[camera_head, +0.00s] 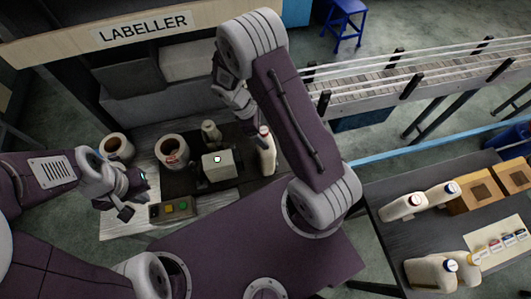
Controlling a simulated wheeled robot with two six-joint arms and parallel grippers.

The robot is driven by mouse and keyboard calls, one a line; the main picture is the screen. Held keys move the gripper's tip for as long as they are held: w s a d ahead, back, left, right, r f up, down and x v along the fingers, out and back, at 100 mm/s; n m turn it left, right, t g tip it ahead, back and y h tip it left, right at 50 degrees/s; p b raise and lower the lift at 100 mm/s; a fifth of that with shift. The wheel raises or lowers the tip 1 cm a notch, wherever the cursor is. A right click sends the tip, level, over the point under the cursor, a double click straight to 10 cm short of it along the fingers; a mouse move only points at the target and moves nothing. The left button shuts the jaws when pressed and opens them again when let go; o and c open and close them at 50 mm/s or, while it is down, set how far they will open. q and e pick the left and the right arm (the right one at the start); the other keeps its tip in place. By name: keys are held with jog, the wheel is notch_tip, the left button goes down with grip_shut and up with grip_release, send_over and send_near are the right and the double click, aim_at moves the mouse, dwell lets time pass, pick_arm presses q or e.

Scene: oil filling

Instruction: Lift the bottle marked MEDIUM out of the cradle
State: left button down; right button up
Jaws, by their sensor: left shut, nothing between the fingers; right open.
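A white bottle (267,155) with a red cap stands upright at the right end of the dark labeller base. Its marking is not readable from here, and the cradle around its foot cannot be made out. My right gripper (241,108) is open and empty, above and a little left of the bottle's cap, apart from it. My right arm passes close along the bottle's right side in the picture. My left gripper (128,195) is shut and empty, left of the button box.
The labeller base (205,185) carries a grey block (219,165) and a label roll (171,150). A button box (174,209) lies in front. Another roll (116,147) stands left. Several bottles (404,206) and cardboard boxes (472,192) are on the right table. A conveyor (420,75) runs behind.

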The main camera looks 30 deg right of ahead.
jog(key=shift+s+d+f, duration=0.1)
jog(key=shift+d+f, duration=0.1)
jog(key=shift+f, duration=0.25)
jog(key=shift+w+d+f, duration=0.1)
jog(key=shift+w+f, duration=0.1)
jog(key=shift+f, duration=0.05)
jog(key=shift+s+r, duration=0.1)
jog(key=shift+s, duration=0.1)
jog(key=c, duration=1.7)
jog(key=shift+w, duration=0.1)
grip_shut()
